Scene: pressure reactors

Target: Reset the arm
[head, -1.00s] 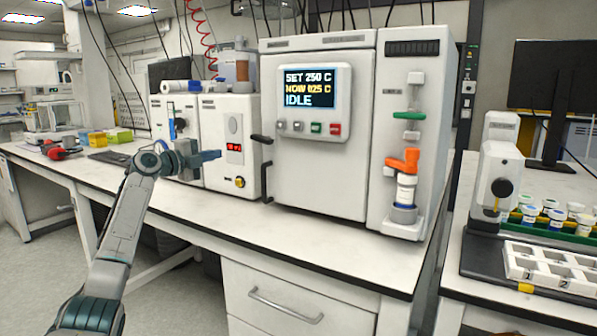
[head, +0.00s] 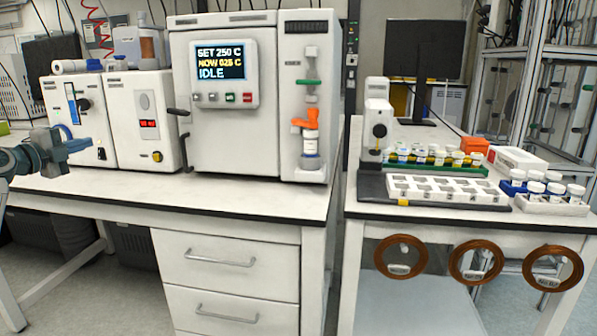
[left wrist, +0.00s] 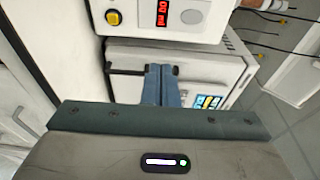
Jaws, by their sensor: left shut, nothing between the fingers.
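My left gripper (head: 78,146) is at the left edge of the head view, in front of the white instruments and above the bench. Its blue fingers (left wrist: 161,86) show in the left wrist view, closed together with nothing between them. The white reactor (head: 226,110) stands on the bench with its door closed; its screen (head: 220,66) reads SET 250 C, NOW 025 C, IDLE. A white vial (head: 311,150) sits in the column at the reactor's right, below an orange valve handle (head: 305,123). A green handle (head: 306,83) is above it. My right gripper is not in view.
White instruments (head: 140,125) stand left of the reactor. The right bench holds a white numbered tray (head: 447,190), a green rack (head: 435,168) of vials and a monitor (head: 425,50). Coiled brown rings (head: 401,256) hang on its front. The left bench's front strip is clear.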

